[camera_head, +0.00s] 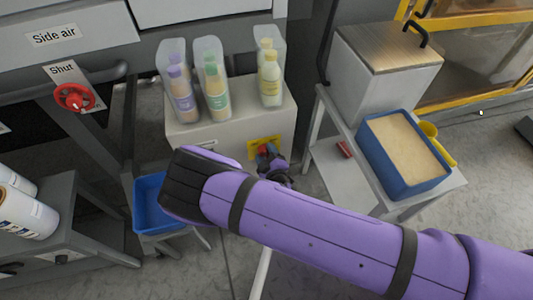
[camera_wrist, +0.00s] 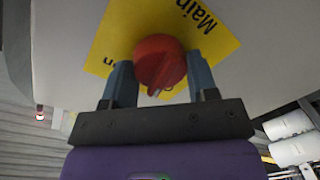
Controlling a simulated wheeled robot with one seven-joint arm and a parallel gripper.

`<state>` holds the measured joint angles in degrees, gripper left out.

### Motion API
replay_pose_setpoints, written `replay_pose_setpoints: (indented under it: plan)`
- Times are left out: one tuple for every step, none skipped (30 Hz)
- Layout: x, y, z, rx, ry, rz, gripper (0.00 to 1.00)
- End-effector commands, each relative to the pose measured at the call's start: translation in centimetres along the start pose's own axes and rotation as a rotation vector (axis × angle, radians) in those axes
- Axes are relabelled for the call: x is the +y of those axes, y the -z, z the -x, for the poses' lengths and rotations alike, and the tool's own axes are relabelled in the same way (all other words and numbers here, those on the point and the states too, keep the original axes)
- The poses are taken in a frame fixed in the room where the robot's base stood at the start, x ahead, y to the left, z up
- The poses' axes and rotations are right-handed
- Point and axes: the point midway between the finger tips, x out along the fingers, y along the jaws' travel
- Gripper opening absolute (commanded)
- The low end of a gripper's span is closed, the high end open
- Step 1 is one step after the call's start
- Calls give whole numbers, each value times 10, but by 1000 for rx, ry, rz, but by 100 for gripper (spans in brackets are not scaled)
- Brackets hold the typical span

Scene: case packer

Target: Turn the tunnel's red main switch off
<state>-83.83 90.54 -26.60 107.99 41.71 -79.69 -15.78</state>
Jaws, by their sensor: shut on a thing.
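The red main switch (camera_wrist: 160,62) is a round knob on a yellow plate (camera_wrist: 215,42), with part of the word "Main" readable. The plate sits on the front of a light grey box (camera_head: 193,148) and shows in the head view (camera_head: 254,145). My gripper (camera_wrist: 160,75) has one blue-grey finger on each side of the red knob and is shut on it. In the head view the gripper (camera_head: 266,155) is at the plate, and my purple arm hides part of the area below.
Wrapped bottle packs (camera_head: 214,80) stand on the grey box. A red handwheel (camera_head: 74,97) labelled "Shut" is at left. A blue bin (camera_head: 150,205) is below left. A blue tray (camera_head: 405,160) and a metal-lidded box (camera_head: 390,50) are on a stand at right.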

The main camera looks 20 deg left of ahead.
Motion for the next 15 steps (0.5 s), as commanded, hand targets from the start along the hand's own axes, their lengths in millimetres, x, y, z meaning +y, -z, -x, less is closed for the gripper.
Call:
replay_pose_setpoints:
  plan:
    - [-1,0,1,-4,2,42,30]
    - [-1,0,1,-6,1,70,30]
    - [-2,0,1,-10,1,107,30]
    - [-2,0,1,-12,0,135,30]
    - [-2,0,1,-15,0,162,30]
    - [-2,0,1,-17,0,197,30]
    - [-2,0,1,-19,0,223,30]
    - [-2,0,1,-20,0,248,30]
    - [-3,0,1,-23,0,280,30]
    - [-3,0,1,-24,-1,303,30]
    - [-3,0,1,-26,-1,326,30]
    - [-3,0,1,-29,-1,354,30]
    - [-3,0,1,-31,-2,374,30]
    - [-3,0,1,-33,-2,393,30]
    - [-3,0,1,-34,-3,417,30]
